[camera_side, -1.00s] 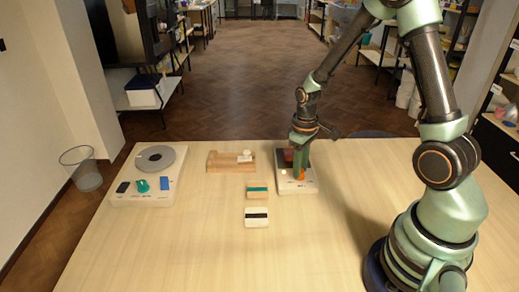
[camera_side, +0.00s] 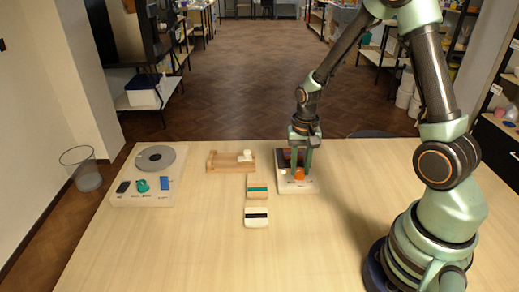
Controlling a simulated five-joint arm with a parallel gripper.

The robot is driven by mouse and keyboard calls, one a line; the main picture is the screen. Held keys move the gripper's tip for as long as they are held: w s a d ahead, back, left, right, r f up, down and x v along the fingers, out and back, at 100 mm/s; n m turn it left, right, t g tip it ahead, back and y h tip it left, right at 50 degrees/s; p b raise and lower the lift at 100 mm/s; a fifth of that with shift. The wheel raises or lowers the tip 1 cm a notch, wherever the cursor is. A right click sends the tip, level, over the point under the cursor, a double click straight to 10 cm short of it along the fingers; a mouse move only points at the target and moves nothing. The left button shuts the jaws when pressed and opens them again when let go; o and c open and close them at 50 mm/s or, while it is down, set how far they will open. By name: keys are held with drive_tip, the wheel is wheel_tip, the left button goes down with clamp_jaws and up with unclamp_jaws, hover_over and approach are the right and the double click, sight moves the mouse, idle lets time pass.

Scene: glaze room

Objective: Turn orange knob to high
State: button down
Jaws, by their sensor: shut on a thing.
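The orange knob (camera_side: 299,174) sits on the front part of a small white panel (camera_side: 297,188) near the back middle of the table. My gripper (camera_side: 301,170) points down over the panel, with one finger on each side of the knob, and is shut on it. The small marks on the panel by the knob are too small to read, so I cannot tell its setting. A dark plate on the back of the panel is partly hidden by my gripper.
A white unit with a grey disc (camera_side: 155,158) and a green knob (camera_side: 142,186) stands at the left. The front table is clear.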

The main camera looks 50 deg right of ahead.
sight(300, 170)
drive_tip(key=shift+r+m, duration=0.1)
drive_tip(key=shift+m, duration=0.5)
drive_tip(key=c, duration=0.6)
unclamp_jaws()
wheel_tip(300, 170, up, 12)
drive_tip(key=shift+r, duration=0.1)
